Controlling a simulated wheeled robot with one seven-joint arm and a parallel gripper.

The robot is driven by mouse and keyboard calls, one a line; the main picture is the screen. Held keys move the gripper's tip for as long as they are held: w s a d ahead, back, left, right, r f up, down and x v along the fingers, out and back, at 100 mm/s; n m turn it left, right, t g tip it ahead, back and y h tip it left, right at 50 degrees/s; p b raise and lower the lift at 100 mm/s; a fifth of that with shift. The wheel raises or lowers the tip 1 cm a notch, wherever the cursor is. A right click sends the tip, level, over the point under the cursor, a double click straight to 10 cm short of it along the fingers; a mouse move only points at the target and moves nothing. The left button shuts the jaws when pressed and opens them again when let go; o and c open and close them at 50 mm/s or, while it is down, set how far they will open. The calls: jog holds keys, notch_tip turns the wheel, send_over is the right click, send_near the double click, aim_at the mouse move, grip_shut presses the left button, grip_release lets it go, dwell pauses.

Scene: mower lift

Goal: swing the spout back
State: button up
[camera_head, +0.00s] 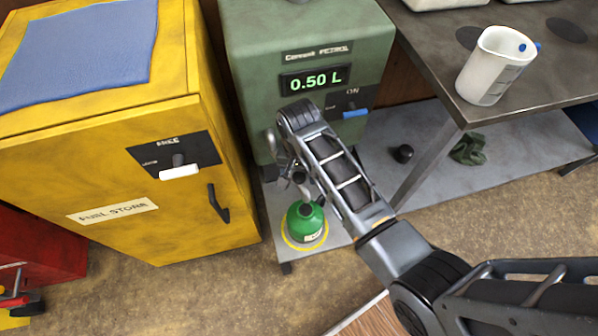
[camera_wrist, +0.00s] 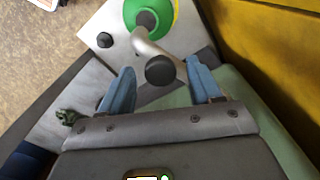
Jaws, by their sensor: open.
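The metal spout (camera_wrist: 148,45) is a curved silver tube with a dark round knob (camera_wrist: 160,70). One end is over the dark mouth of the green can (camera_wrist: 150,15); whether they touch I cannot tell. In the head view the spout (camera_head: 302,188) is partly hidden by my gripper and stands above the green can (camera_head: 305,222), at the front of the green petrol dispenser (camera_head: 300,60). My gripper (camera_wrist: 158,68) is open, its blue fingers either side of the knob. No grip on the knob shows. In the head view my gripper (camera_head: 283,150) is partly hidden by my wrist.
The dispenser display (camera_head: 314,79) reads 0.50 L, with a blue-handled lever (camera_head: 355,113) below it. A yellow fuel cabinet (camera_head: 120,130) stands close on the left. A metal table (camera_head: 440,50) with a white jug (camera_head: 497,65) is on the right. A black cap (camera_head: 403,153) lies beneath.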

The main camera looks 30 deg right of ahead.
grip_shut()
dwell(0.7)
